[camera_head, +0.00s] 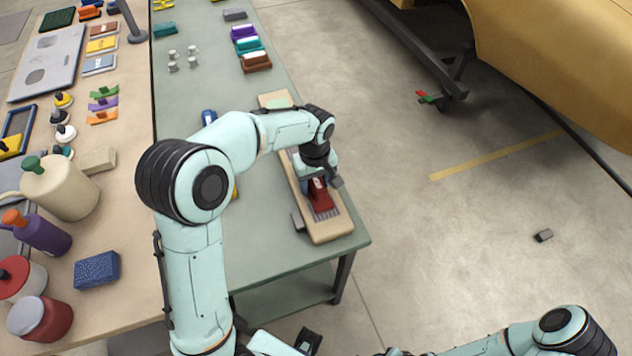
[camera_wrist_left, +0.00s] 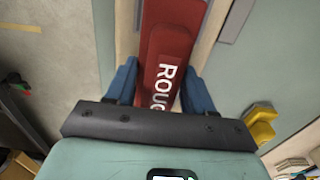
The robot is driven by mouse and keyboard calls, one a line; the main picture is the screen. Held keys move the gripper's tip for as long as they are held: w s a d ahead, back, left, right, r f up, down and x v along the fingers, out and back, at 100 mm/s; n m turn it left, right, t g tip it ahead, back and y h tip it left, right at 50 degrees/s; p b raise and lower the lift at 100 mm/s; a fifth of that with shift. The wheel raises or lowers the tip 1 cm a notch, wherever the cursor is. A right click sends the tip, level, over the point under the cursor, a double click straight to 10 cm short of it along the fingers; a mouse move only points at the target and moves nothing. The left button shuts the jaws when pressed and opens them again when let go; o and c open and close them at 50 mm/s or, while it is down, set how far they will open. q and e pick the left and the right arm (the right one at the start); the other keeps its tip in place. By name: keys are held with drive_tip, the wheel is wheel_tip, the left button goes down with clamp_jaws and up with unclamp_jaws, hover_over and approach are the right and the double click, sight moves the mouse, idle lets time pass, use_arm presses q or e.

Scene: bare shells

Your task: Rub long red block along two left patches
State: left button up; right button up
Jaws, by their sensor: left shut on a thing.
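The long red block (camera_head: 320,196) is in my left gripper (camera_head: 317,180), over the near part of a long wooden board (camera_head: 331,232). In the left wrist view the red block (camera_wrist_left: 172,42) shows white lettering starting "ROUG" and sits between the blue fingers of the left gripper (camera_wrist_left: 160,88). A grey striped patch (camera_head: 325,215) shows beside the block's near end. A pale green patch (camera_head: 277,103) shows at the board's far end. My left arm hides the middle of the board, and I cannot tell whether the block touches it. My right gripper is out of view.
The board lies on a green table (camera_head: 275,258) near its right edge. Teal, purple and brown blocks (camera_head: 257,62) and small grey pegs (camera_head: 183,58) stand farther back.

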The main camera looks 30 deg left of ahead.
sight(319, 187)
use_arm(q)
drive_tip(key=shift+s+d+f+b, duration=0.15)
drive_tip(key=shift+s+d+b, duration=0.4)
drive_tip(key=shift+s+d, duration=0.6)
drive_tip(key=shift+w+a+p, duration=0.3)
drive_tip(key=shift+w+a, duration=0.35)
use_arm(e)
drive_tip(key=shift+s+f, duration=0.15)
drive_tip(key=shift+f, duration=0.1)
use_arm(q)
drive_tip(key=shift+r, duration=0.2)
drive_tip(key=shift+r+p, duration=2.05)
drive_tip(key=shift+r, duration=1.5)
drive_tip(key=shift+w, duration=0.1)
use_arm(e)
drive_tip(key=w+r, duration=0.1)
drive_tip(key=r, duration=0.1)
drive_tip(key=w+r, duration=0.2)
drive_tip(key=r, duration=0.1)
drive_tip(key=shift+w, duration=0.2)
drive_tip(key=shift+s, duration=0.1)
